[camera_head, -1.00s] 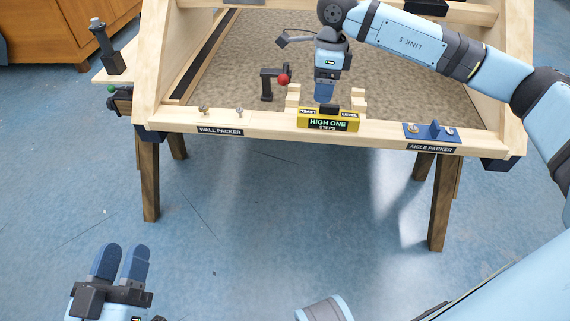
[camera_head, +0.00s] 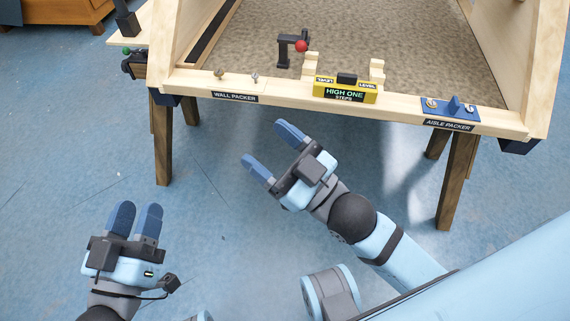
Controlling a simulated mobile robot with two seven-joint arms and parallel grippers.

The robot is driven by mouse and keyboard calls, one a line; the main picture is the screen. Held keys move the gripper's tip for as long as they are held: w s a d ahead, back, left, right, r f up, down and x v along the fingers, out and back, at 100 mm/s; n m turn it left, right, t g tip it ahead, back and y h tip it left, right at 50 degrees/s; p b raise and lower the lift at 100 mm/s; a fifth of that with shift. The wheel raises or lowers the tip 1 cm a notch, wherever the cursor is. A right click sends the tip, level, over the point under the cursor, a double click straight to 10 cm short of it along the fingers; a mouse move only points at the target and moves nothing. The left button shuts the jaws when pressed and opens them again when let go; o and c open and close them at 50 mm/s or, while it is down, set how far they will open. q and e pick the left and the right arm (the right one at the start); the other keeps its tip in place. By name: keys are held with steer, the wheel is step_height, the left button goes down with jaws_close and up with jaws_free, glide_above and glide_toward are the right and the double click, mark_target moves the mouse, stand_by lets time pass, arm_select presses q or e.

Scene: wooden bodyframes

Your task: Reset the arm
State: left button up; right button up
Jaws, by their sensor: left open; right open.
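My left gripper (camera_head: 136,221) is at the lower left, over the blue floor, with its two blue fingers pointing up the picture. A narrow gap shows between them, and it holds nothing. My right gripper (camera_head: 272,149) is near the middle, short of the wooden frame's front rail (camera_head: 290,99). Its two blue fingers are spread wide and empty, pointing to the upper left. Neither gripper touches the frame or the level.
A black post with a red ball (camera_head: 300,46) stands behind the rail. A blue piece (camera_head: 451,109) sits above the AISLE PACKER label. Two small pegs (camera_head: 219,74) stand above the WALL PACKER label. Wooden legs (camera_head: 162,143) hold up the frame. The blue floor (camera_head: 60,160) is clear.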

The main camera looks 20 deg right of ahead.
steer(key=f+m+h, duration=0.1)
steer(key=s+d+f+m+g+h, duration=0.1)
steer(key=m, duration=0.1)
steer(key=s+f+m+h, duration=0.1)
steer(key=m, duration=0.1)
steer(key=shift+d+f, duration=0.2)
steer(key=shift+d, duration=0.1)
arm_select(q)
steer(key=s+a+r+g+y+p, duration=0.4)
steer(key=a+r+g+y+p, duration=0.2)
steer(key=p, duration=3.2)
steer(key=shift+a+r, duration=0.35)
steer(key=shift+a, duration=0.65)
arm_select(e)
steer(key=s+d+r+g+h, duration=0.4)
steer(key=d+r+g+h, duration=0.2)
steer(key=d, duration=0.2)
steer(key=shift+r+g, duration=0.35)
steer(key=shift+g, duration=0.05)
